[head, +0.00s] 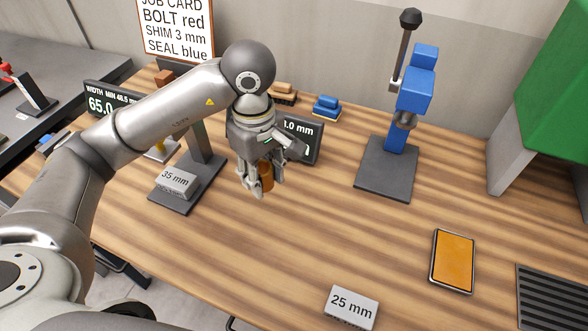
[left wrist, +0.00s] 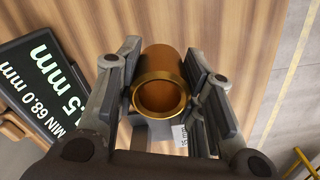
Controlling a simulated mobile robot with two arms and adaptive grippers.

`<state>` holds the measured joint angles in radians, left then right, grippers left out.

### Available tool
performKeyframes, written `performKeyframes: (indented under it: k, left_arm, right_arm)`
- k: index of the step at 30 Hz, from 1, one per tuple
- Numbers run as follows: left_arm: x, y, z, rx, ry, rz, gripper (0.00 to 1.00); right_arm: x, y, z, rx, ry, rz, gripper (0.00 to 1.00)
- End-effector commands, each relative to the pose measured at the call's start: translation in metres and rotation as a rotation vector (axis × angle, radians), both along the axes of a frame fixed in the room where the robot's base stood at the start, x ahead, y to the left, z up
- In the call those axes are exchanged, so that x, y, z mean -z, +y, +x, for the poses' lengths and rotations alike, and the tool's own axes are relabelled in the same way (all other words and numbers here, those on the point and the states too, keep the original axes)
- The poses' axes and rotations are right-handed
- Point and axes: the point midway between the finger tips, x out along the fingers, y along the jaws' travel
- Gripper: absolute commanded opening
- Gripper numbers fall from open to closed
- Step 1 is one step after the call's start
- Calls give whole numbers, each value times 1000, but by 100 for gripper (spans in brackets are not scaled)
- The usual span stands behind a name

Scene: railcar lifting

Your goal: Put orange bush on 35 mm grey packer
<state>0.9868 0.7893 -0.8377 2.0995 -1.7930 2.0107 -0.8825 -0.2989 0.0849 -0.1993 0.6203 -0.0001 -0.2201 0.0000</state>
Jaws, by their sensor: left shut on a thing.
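The orange bush (head: 266,177) is a short copper-orange hollow cylinder. My left gripper (head: 261,182) is shut on it and holds it over the middle of the table. In the left wrist view the bush (left wrist: 160,93) sits between both finger pads, its round bore facing the camera. The 35 mm grey packer (head: 176,181) is a grey block with a white label on the dark base of a stand, left of the gripper and apart from the bush. My right gripper is not in view.
A 25 mm grey packer (head: 351,307) lies at the front. A blue press (head: 403,110) stands at the back right. An orange-topped tray (head: 453,262) and a black ribbed mat (head: 553,298) lie right. Display panels stand behind and left of the gripper. The table's middle right is clear.

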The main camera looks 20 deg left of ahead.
Motion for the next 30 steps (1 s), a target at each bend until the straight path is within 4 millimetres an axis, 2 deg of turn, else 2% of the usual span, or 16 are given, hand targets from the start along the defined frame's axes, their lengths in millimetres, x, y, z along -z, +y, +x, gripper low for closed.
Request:
performKeyframes:
  k: [7,15,23,27,30]
  left_arm:
    - [22,20,56,-3,3,-1,1]
    - [69,33,92,2,3,-1,1]
    - [86,38,105,3,0,0,1]
    - [103,37,105,5,4,-2,1]
    - [113,38,106,5,0,-2,1]
  right_arm:
    - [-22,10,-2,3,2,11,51]
    - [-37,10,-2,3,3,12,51]
    - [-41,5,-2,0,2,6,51]
    - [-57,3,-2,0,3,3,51]
    - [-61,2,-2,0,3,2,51]
